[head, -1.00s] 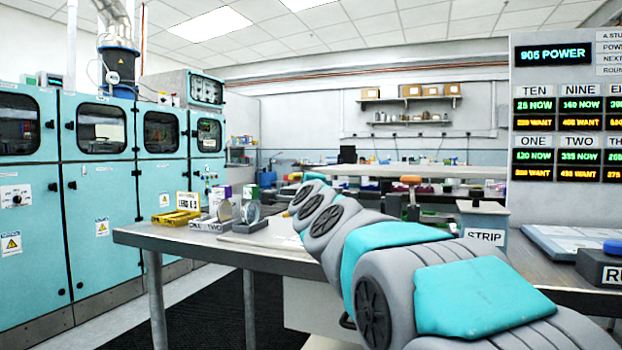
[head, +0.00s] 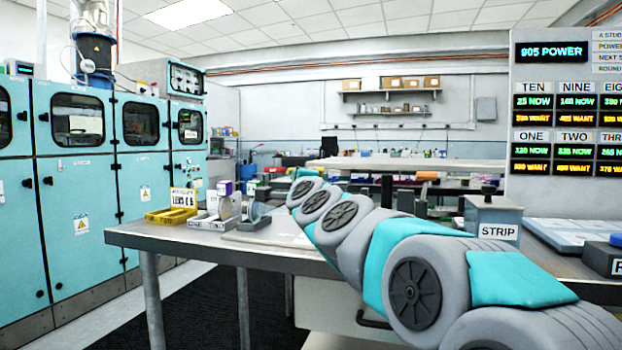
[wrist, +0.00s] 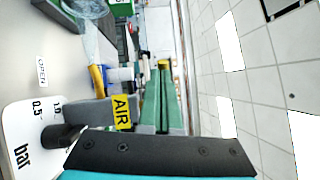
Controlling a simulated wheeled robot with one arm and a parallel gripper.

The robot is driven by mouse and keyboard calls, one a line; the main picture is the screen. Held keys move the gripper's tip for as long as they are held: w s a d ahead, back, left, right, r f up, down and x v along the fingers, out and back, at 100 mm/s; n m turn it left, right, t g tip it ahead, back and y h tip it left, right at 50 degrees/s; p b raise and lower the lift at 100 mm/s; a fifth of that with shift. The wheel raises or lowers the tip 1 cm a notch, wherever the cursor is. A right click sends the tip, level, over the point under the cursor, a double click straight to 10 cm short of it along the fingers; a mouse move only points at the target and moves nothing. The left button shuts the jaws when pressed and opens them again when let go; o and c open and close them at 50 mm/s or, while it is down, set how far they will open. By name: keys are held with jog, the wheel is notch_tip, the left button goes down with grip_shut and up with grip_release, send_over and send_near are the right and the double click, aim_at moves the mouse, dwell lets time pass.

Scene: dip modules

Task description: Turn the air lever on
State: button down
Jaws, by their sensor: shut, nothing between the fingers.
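In the wrist view, which is turned on its side, a yellow AIR label (wrist: 122,112) sits on a grey block. A yellow-orange bar (wrist: 97,80), which looks like the air lever, stands beside the block. A small OPEN label (wrist: 42,72) is on the pale surface to its left. My gripper (wrist: 165,66) shows as two long green fingers with a yellow tip, shut and empty. The fingers lie to the right of the AIR label and apart from the bar in the picture. In the head view my arm hides the gripper and I cannot make out the lever.
A white bar gauge (wrist: 22,138) with a dark stem lies close to the AIR block. In the head view a grey bench (head: 180,236) carries yellow and grey trays and a STRIP box (head: 496,219). Teal cabinets (head: 80,190) stand at left, with dark floor between.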

aim_at(289, 173)
jog(key=shift+w+a+p, duration=0.3)
jog(key=shift+w+a, duration=0.15)
jog(key=shift+w, duration=0.2)
jog(key=shift+w+a+p, duration=0.3)
jog(key=shift+w+a, duration=0.1)
jog(key=shift+w, duration=0.25)
jog(key=shift+r, duration=0.1)
